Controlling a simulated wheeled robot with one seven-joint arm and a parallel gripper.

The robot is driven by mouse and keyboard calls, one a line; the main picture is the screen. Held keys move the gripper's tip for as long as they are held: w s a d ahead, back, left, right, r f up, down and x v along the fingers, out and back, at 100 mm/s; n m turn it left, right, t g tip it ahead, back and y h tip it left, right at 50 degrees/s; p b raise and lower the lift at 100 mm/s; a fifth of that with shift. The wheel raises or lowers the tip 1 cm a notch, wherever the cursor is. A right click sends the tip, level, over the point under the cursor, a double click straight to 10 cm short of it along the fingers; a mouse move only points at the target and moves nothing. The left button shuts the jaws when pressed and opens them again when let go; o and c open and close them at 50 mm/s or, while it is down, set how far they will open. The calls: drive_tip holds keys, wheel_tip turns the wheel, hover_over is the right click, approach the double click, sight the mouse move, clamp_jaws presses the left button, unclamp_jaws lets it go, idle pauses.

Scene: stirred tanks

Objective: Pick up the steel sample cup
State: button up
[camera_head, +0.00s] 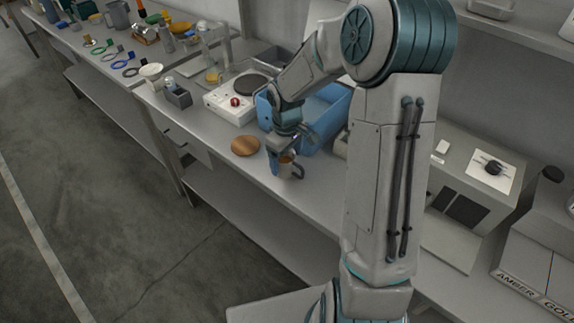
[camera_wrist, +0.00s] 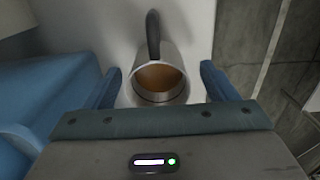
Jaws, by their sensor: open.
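The steel sample cup (camera_head: 286,168) stands upright on the bench near its front edge, in the head view. It has a dark handle and holds a brownish content. In the wrist view the cup (camera_wrist: 160,80) sits between the two blue fingers, its handle pointing away at the top. My gripper (camera_wrist: 160,85) is open, with a finger on each side of the cup and a visible gap on both sides. In the head view my gripper (camera_head: 283,160) is down at the cup and partly hides it.
A blue bin (camera_head: 322,112) stands right behind the cup and beside my gripper. A round wooden disc (camera_head: 245,146) lies to the left. A white hotplate stirrer (camera_head: 229,103) is farther back. The bench front edge is close to the cup.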

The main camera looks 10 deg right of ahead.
sight(287, 165)
drive_tip(key=shift+w+d+f, duration=0.1)
drive_tip(key=shift+w+f, duration=0.05)
drive_tip(key=shift+f, duration=1.8)
drive_tip(key=c, duration=1.2)
drive_tip(key=shift+r, duration=0.1)
